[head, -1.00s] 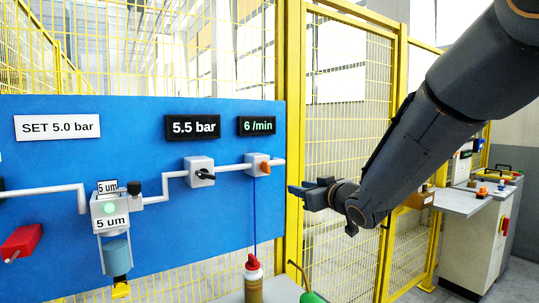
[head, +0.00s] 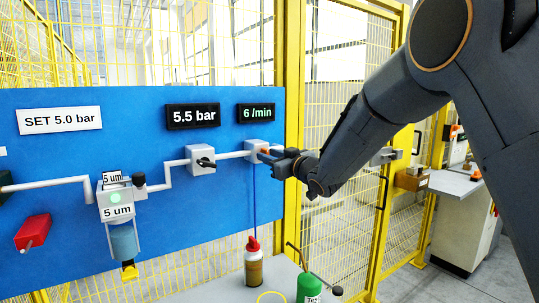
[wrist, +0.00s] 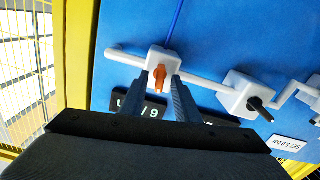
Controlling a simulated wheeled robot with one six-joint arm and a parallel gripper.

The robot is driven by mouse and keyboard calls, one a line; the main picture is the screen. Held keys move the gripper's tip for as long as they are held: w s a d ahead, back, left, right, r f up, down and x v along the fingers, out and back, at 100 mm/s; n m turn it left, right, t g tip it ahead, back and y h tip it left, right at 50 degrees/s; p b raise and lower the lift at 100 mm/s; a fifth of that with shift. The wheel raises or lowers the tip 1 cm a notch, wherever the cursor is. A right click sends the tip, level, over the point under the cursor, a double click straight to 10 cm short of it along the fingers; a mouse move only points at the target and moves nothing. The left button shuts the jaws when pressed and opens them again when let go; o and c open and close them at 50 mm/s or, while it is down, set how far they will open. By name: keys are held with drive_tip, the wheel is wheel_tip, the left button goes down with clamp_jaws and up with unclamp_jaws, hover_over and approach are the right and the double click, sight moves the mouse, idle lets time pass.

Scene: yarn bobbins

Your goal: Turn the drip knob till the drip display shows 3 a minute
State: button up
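The drip knob is a small orange knob (wrist: 160,77) on a white block (head: 257,146) at the right end of the white pipe; it also shows in the head view (head: 265,150), partly behind my gripper. The drip display (head: 256,113) above it reads 6 /min. My gripper (wrist: 163,85) is open. In the wrist view its two fingers stand on either side of the orange knob, with a gap on each side. I cannot tell how deep the fingers reach around it.
On the blue panel (head: 60,160) are a 5.5 bar display (head: 193,116), a black knob (head: 206,162), a filter unit (head: 115,205) and a red lever block (head: 33,231). Below stand a red-capped bottle (head: 253,265) and a green container (head: 309,288). Yellow fencing (head: 335,130) stands right.

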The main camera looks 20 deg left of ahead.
clamp_jaws()
drive_tip(key=shift+f+n+b, duration=0.1)
drive_tip(key=shift+n+b, duration=0.3)
drive_tip(key=shift+b, duration=0.3)
drive_tip(key=shift+f+n+b, duration=0.15)
drive_tip(key=shift+n+b, duration=11.85)
drive_tip(key=shift+b, duration=2.2)
